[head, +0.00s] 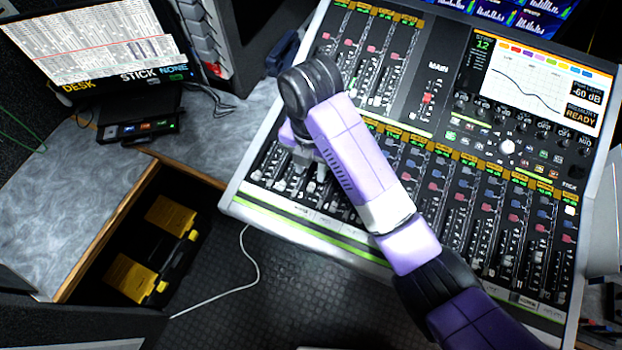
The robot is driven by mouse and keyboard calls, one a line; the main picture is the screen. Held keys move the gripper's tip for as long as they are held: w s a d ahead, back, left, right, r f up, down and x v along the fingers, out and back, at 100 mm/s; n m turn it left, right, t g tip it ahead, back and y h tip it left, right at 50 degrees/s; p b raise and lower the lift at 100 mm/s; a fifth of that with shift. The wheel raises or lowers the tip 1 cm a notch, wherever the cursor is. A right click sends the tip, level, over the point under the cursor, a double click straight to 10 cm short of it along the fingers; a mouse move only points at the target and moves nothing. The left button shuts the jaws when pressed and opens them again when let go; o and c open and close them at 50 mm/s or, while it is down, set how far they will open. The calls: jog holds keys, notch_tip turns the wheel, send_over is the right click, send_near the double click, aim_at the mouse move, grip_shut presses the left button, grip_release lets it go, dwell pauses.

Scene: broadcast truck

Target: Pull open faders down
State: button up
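The mixing console (345,223) fills the right half of the head view, tilted in the picture. Its lower bank holds a long row of faders (470,235) with white, blue and red parts. Its upper-left bank has several more faders (372,65), and a red-capped fader (428,98) stands beside the label MAIN. My purple arm crosses the console from the lower right. My gripper (312,180) is over the left end of the lower bank, partly hidden by my arm. Its fingers point down at the faders; I cannot tell whether they touch one or how far apart they are. The faders under my arm are hidden.
The console's screen (525,85) reads -60 dB and READY. A monitor (95,45) and a small black device (137,128) stand on the grey desk (60,200). An open compartment holds yellow-and-black items (150,255). A white cable (250,265) lies on the dark floor.

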aim_at(311, 186)
notch_tip(311, 186, down, 6)
jog(key=b, duration=0.2)
jog(key=shift+d+r+b, duration=0.1)
jog(key=shift+r+b, duration=0.1)
jog(key=shift+b, duration=0.2)
jog(key=shift+f, duration=1.1)
grip_shut()
